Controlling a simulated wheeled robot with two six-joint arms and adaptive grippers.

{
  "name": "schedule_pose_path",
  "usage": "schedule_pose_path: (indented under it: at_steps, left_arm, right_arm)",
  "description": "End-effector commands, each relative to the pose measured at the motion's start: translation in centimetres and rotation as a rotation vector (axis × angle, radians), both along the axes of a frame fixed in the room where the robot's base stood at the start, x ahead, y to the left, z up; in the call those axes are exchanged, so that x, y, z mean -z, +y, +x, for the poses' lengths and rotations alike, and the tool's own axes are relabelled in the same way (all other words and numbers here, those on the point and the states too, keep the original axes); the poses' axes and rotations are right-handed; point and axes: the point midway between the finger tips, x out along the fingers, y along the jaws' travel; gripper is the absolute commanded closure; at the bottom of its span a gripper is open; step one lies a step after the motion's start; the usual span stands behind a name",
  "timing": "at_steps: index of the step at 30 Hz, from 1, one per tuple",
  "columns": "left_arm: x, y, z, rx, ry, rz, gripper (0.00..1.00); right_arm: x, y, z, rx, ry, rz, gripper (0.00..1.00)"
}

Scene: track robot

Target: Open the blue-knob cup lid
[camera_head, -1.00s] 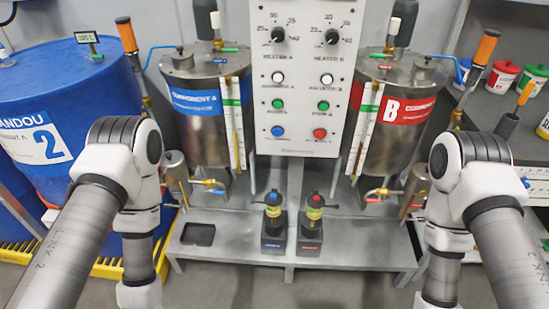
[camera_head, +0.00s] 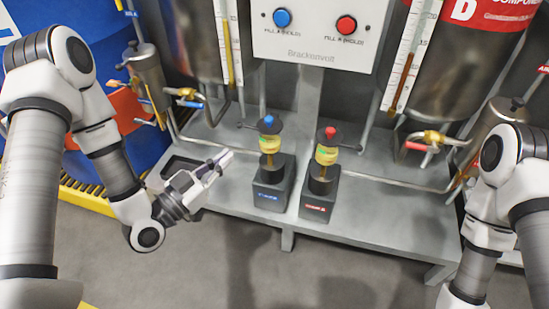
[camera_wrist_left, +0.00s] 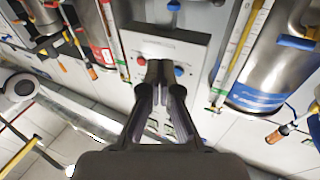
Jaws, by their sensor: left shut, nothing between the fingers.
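The blue-knob cup lid (camera_head: 268,121) is a dark cap with a blue knob on top. It sits on a small cup with a yellow-green band (camera_head: 271,145), upright in a dark stand with a blue label (camera_head: 272,187) on the grey bench. My left gripper (camera_head: 224,160) is shut and empty, left of the cup and apart from it. Its fingertips point right and slightly up. The fingers also show in the left wrist view (camera_wrist_left: 160,72); I cannot make out the cup lid clearly there. My right gripper is out of view.
A similar red-knob cup (camera_head: 327,149) stands close to the right. The control panel (camera_head: 318,52) hangs behind and above. Metal tanks with pipes and valves flank both sides. The bench front (camera_head: 380,220) is clear, and a blue drum (camera_head: 112,100) stands at the left.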

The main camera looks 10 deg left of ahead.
Motion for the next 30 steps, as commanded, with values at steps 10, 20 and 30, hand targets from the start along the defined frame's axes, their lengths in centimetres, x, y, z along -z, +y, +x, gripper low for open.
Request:
schedule_pose_path:
  at_steps: [10,20,30]
  left_arm:
    - [4.3,1.3,1.3,-0.042,-0.06,-0.021,1.0]
    - [3.5,-1.2,6.5,-0.039,-0.062,-0.016,1.0]
    - [2.4,-3.8,12.4,-0.042,-0.06,-0.019,1.0]
  right_arm:
    - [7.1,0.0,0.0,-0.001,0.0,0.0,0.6]
    - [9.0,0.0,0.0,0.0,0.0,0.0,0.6]
    - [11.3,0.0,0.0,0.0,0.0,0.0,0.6]
